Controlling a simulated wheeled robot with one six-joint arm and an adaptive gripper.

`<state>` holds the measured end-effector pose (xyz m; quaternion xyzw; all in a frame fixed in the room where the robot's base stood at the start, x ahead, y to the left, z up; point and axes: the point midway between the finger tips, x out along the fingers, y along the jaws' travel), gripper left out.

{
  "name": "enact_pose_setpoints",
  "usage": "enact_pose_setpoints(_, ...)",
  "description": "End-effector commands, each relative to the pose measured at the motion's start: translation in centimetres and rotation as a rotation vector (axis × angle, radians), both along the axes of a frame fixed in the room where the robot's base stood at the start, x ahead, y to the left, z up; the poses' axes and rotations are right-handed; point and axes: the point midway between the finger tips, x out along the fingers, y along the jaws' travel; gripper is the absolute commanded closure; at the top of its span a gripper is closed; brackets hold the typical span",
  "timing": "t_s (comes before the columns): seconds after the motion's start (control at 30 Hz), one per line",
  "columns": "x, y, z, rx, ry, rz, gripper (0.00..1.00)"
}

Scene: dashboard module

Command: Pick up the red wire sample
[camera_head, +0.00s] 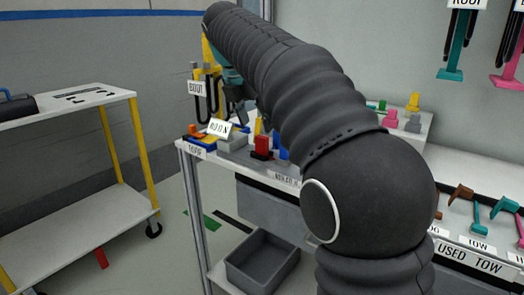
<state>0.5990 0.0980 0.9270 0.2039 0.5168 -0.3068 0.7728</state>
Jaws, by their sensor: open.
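A red block-like piece (262,146) stands upright near the front of the workbench, beside a blue piece (283,152). It is the clearest red thing on the bench, but I cannot tell whether it is the red wire sample. My gripper (238,108) is a small dark shape behind my arm, above the back of the bench. It is open and apart from the red piece, up and to its left. My arm hides part of the bench to the right of the red piece.
The bench (236,166) also holds a white sign (219,127) and a yellow piece (258,125). A grey bin (262,262) sits below. A wheeled cart (75,210) stands left, with open floor between. Labelled tools lie on a right-hand table (450,170).

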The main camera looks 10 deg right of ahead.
Motion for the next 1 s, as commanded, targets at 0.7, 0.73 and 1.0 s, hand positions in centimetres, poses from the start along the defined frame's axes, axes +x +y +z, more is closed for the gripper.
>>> enact_pose_setpoints(0.7,1.6,-1.8,-6.5,0.002,-0.002,-0.001,0.38)
enact_pose_setpoints(0.73,1.6,-1.8,-6.5,0.002,-0.002,-0.001,0.38)
enact_pose_setpoints(1.0,1.6,-1.8,-6.5,0.002,-0.002,0.0,0.53)
